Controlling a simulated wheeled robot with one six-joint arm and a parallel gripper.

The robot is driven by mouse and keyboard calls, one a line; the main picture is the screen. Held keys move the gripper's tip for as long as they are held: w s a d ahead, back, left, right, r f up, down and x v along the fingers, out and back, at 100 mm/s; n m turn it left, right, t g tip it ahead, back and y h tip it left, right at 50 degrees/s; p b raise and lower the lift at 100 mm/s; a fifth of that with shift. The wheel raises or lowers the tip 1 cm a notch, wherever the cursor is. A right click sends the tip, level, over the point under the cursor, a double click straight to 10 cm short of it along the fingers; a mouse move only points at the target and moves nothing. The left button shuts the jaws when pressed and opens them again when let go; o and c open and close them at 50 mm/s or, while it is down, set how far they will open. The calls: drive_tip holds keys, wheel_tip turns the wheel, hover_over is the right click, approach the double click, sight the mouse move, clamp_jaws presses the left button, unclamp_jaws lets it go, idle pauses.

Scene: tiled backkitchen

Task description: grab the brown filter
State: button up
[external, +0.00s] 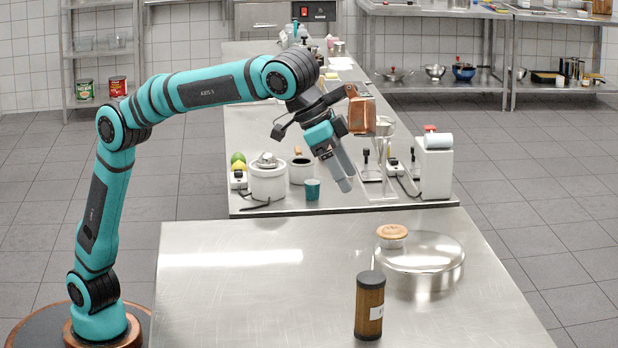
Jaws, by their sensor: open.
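A brown upright cylinder (369,308) with dark ends and a pale label stands near the front of the near steel table; it is the thing that best fits the brown filter. My gripper (344,182) is open and in the air, tilted down to the right. In the picture it is above and a little left of the cylinder, well apart from it. I see nothing between the fingers. The fingers overlap one another in this view, so their gap is hard to see.
A round lidded steel pot (425,268) stands behind and right of the cylinder, with a brown-topped white cake-like thing (391,234) at its left rim. The near table (240,290) is bare on the left. The far counter holds a teal cup (312,190), white jars and a white appliance (434,168).

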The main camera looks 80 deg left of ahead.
drive_tip(key=g, duration=0.1)
approach(364, 277)
wheel_tip(364, 277, up, 3)
drive_tip(key=shift+y, duration=0.4)
drive_tip(key=x, duration=0.8)
drive_tip(key=s+x, duration=0.1)
drive_tip(key=x, duration=0.3)
drive_tip(key=shift+d+f, duration=0.15)
drive_tip(key=shift+d, duration=0.1)
drive_tip(key=shift+a+x, duration=0.15)
drive_tip(key=shift+x, duration=1.2)
drive_tip(key=shift+a+x, duration=0.1)
drive_tip(key=shift+x, duration=1.2)
drive_tip(key=shift+s+f, duration=0.1)
drive_tip(key=c, duration=1.1)
